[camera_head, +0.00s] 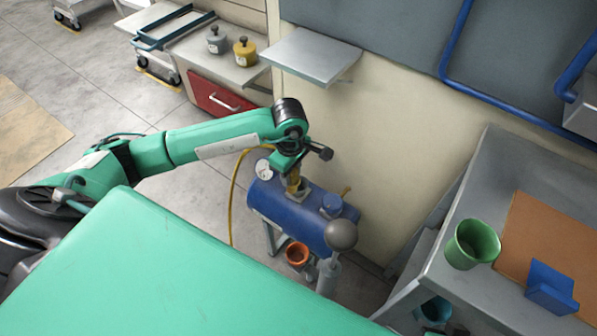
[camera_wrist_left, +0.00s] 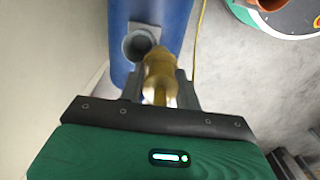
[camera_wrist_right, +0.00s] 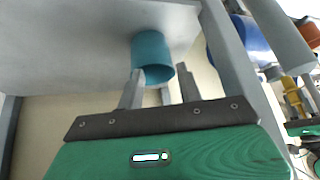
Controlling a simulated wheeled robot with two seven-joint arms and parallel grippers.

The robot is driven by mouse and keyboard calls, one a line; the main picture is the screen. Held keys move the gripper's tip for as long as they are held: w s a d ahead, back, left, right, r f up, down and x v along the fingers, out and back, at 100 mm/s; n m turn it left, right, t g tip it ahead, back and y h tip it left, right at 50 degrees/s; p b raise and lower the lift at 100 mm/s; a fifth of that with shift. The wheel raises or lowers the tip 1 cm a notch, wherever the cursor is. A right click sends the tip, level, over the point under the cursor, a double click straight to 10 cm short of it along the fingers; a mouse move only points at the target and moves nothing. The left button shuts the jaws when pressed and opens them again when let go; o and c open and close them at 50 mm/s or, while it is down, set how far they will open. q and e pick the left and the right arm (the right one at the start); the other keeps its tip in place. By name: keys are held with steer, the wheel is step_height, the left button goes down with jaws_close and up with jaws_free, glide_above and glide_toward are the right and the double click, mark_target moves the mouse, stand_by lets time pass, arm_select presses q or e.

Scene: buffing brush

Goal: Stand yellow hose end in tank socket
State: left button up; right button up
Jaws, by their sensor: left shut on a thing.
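The blue tank (camera_head: 285,210) stands against the wall in the head view; it also shows in the left wrist view (camera_wrist_left: 172,22). A round grey socket (camera_wrist_left: 138,43) with a dark opening sits on the tank; in the head view it is a short stub (camera_head: 332,205). My left gripper (camera_head: 293,172) is shut on the yellow hose end (camera_wrist_left: 160,78), which is roughly upright over the tank, beside the socket. Its fingers hide part of the hose end. The yellow hose (camera_head: 233,195) hangs left of the tank. My right gripper (camera_wrist_right: 158,88) is open and empty.
A teal cup (camera_wrist_right: 152,55) is just beyond my right fingers. A grey ball-topped post (camera_head: 341,236) and an orange cup (camera_head: 298,253) stand before the tank. A grey workbench (camera_head: 470,160) with a green cup (camera_head: 473,245) is right. A wall shelf (camera_head: 311,55) is above.

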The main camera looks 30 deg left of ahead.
arm_select(q)
steer(key=w+f, duration=0.3)
steer(key=shift+w+d, duration=0.1)
steer(key=shift+d, duration=0.15)
steer(key=shift+f, duration=0.25)
arm_select(e)
steer(key=shift+w+a+f+t, duration=0.1)
steer(key=shift+w+a+t, duration=0.3)
steer(key=shift+a, duration=0.2)
arm_select(q)
steer(key=shift+f+b, duration=0.1)
steer(key=shift+b, duration=0.2)
arm_select(e)
steer(key=shift+f, duration=0.1)
arm_select(q)
steer(key=shift+f, duration=0.1)
arm_select(e)
steer(key=shift+a+y, duration=0.15)
steer(key=shift+y, duration=0.15)
arm_select(q)
steer(key=shift+f, duration=0.15)
arm_select(e)
steer(key=shift+w+a+f+t, duration=0.15)
steer(key=shift+a+f+t, duration=0.05)
steer(key=shift+t, duration=0.2)
arm_select(q)
steer(key=o, duration=1)
arm_select(e)
steer(key=shift+a, duration=0.15)
